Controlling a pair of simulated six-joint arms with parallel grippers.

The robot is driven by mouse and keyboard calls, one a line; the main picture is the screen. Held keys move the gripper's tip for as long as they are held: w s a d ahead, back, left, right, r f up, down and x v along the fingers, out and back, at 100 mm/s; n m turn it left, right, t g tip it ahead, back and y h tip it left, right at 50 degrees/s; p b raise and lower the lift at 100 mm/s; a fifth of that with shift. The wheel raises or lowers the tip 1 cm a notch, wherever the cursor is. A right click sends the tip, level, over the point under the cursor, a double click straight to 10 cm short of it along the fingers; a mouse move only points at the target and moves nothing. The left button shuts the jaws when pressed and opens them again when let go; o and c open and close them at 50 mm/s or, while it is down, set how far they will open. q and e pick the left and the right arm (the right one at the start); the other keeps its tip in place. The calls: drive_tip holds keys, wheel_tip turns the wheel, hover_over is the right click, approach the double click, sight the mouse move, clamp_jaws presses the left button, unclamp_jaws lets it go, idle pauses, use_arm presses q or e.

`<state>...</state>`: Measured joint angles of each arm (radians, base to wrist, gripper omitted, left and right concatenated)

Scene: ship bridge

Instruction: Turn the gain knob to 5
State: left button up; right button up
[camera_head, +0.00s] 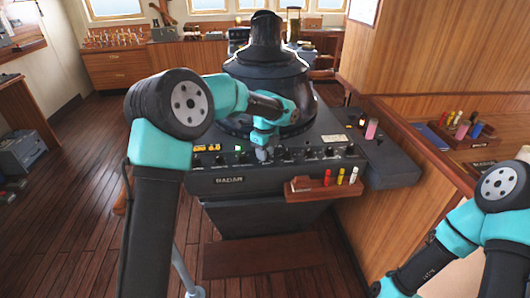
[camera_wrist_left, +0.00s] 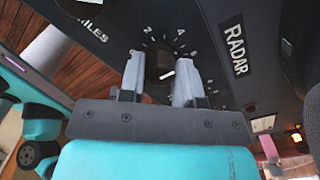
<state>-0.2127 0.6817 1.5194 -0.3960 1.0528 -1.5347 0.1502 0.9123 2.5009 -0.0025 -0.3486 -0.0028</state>
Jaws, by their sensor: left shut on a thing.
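The gain knob (camera_wrist_left: 158,62) is a dark round knob with a white pointer mark, set in a dial with printed numbers; 2, 4 and 6 can be made out. Part of the dial is hidden by the fingers, and I cannot tell which number the pointer meets. My left gripper (camera_wrist_left: 160,80) is shut on the knob, one finger on each side. In the head view my left gripper (camera_head: 263,154) is at the front panel of the radar console (camera_head: 230,181), hiding the knob. My right arm shows at the lower right, its gripper out of view.
More knobs (camera_head: 329,152) line the panel on both sides of my left gripper. A small wooden shelf (camera_head: 325,190) with red, yellow and white pens juts out from the console front. A pink cylinder (camera_head: 371,128) stands on the right side ledge. A wooden rack (camera_head: 468,138) is further right.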

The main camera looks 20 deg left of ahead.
use_arm(q)
drive_tip(key=o, duration=0.9)
drive_tip(key=shift+o, duration=0.2)
wheel_tip(320, 180, up, 17)
drive_tip(key=shift+r, duration=0.2)
